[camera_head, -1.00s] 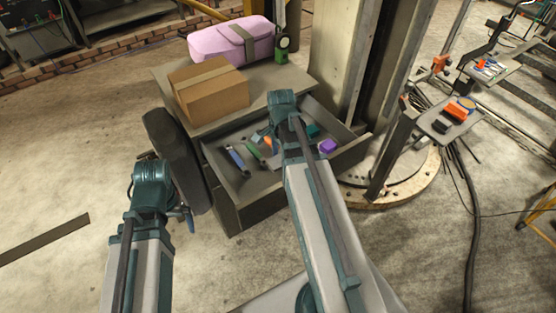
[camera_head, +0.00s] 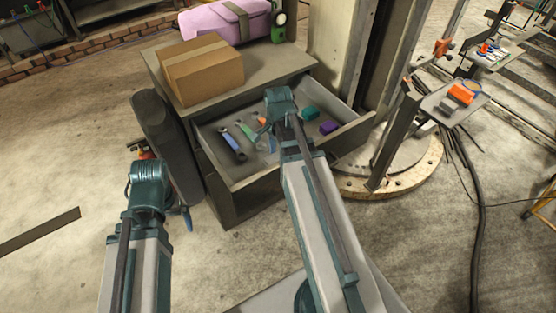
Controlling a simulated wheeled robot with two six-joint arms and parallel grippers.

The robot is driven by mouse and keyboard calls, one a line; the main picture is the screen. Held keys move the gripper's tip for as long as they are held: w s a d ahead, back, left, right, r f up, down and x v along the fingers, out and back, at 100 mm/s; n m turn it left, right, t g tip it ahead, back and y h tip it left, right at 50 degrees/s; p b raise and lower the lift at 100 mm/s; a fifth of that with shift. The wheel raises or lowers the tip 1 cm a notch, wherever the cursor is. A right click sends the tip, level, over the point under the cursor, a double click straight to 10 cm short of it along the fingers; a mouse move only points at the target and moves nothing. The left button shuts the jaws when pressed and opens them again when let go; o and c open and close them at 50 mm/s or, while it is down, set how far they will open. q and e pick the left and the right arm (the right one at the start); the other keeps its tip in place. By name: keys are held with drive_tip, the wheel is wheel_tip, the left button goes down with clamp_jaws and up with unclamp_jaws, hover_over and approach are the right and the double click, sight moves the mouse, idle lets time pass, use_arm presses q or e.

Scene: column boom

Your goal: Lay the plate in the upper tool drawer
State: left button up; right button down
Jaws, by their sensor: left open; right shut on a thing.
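The upper tool drawer (camera_head: 350,136) is pulled open from a grey cabinet. Several tools and small parts lie in it, among them a blue tool (camera_head: 232,144), a teal piece (camera_head: 309,113) and a purple block (camera_head: 329,127). My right gripper (camera_head: 262,134) is over the drawer, largely hidden by its own wrist. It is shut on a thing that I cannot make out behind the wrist. I cannot identify the plate for certain. My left gripper (camera_head: 150,158) is open, left of the cabinet and apart from the drawer; its fingers are mostly hidden.
A cardboard box (camera_head: 203,72) and a pink case (camera_head: 225,22) stand on the cabinet top. A dark rounded slab (camera_head: 160,135) stands at the cabinet's left side. A thick column (camera_head: 345,45) on a round base rises at the right.

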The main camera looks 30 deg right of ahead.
sight(278, 157)
use_arm(q)
drive_tip(key=shift+f, duration=0.5)
use_arm(e)
drive_tip(key=shift+f, duration=0.55)
drive_tip(key=shift+f+b, duration=0.2)
drive_tip(key=shift+b, duration=0.1)
use_arm(q)
drive_tip(key=shift+f, duration=0.15)
use_arm(e)
drive_tip(key=shift+c, duration=0.6)
unclamp_jaws()
drive_tip(key=shift+r, duration=0.1)
drive_tip(key=shift+r, duration=0.15)
use_arm(q)
wheel_tip(278, 157, up, 12)
drive_tip(key=p, duration=1.2)
drive_tip(key=shift+r+p, duration=0.2)
drive_tip(key=shift+p, duration=0.1)
use_arm(e)
wheel_tip(278, 157, up, 12)
use_arm(q)
drive_tip(key=shift+f, duration=0.25)
use_arm(e)
drive_tip(key=shift+f, duration=0.2)
